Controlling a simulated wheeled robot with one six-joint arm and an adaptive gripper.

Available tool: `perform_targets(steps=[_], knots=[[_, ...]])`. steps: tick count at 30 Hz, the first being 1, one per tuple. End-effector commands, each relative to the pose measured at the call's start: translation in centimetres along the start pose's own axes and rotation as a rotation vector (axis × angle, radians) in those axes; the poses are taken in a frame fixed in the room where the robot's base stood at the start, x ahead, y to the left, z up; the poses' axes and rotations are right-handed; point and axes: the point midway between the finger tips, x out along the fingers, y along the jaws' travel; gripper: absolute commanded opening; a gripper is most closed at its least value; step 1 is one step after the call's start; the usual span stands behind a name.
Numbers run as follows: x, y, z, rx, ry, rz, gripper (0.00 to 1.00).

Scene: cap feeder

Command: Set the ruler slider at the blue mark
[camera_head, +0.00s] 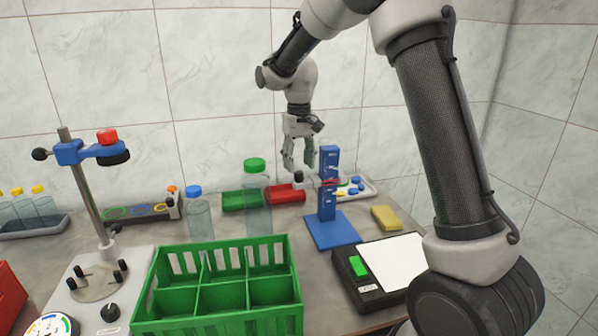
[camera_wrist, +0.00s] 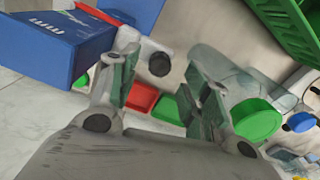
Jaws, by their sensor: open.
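The ruler (camera_head: 328,168) is a blue upright post with white marks on a flat blue base (camera_head: 332,229). It also shows large and tilted in the wrist view (camera_wrist: 55,45). A slider (camera_head: 327,182) with a red part sits around the middle of the post. A pale arm with a dark round knob (camera_wrist: 159,64) sticks out from it toward the left in the head view. My gripper (camera_head: 299,163) is open and empty, pointing down just left of the post, above the knob. In the wrist view the knob shows between my fingers (camera_wrist: 163,85). I cannot make out a blue mark.
A green-capped bottle (camera_head: 256,200) and a blue-capped bottle (camera_head: 198,217) stand left of the ruler. Red (camera_head: 286,194) and green (camera_head: 240,201) trays lie behind. A green crate (camera_head: 221,318) is in front, a scale (camera_head: 365,291) right. A yellow block (camera_head: 386,217) lies nearby.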

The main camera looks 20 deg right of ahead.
Motion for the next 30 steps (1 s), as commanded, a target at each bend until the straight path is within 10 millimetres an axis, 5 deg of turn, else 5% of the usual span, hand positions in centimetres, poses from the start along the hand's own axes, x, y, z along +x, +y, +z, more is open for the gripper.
perform_targets(steps=[6, 12, 30], knots=[[-5.0, 0.0, -0.1, 0.000, 0.004, 0.000, 0.48], [-7.6, 0.0, 0.0, 0.000, 0.001, 0.000, 0.48], [-8.1, 0.0, 0.0, 0.000, -0.001, 0.000, 0.48]])
